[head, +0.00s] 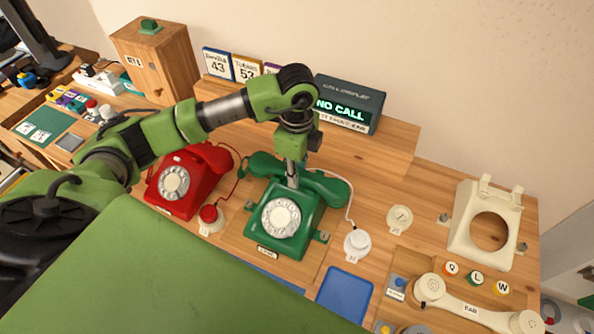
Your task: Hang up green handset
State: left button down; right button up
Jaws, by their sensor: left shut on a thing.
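The green dial phone (306,237) stands on the wooden table, with a white dial on its sloped front. The green handset (328,188) lies across or just above the top of that phone. I cannot tell from this view whether it rests fully in the cradle. My left gripper (292,180) reaches down from above and is shut on the middle of the green handset, hiding part of it. My right gripper is not in view.
A red dial phone (172,182) stands close to the left. Behind is a display box (350,100) reading "NO CALL". A cream phone body (461,234) and a loose cream handset (470,309) are at the right. Small knobs, including a white one (357,241), stand nearby.

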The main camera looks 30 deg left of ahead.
pick_arm(q)
jog(key=c, duration=1.7)
grip_release()
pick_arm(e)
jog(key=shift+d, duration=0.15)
pick_arm(q)
notch_tip(320, 180, up, 12)
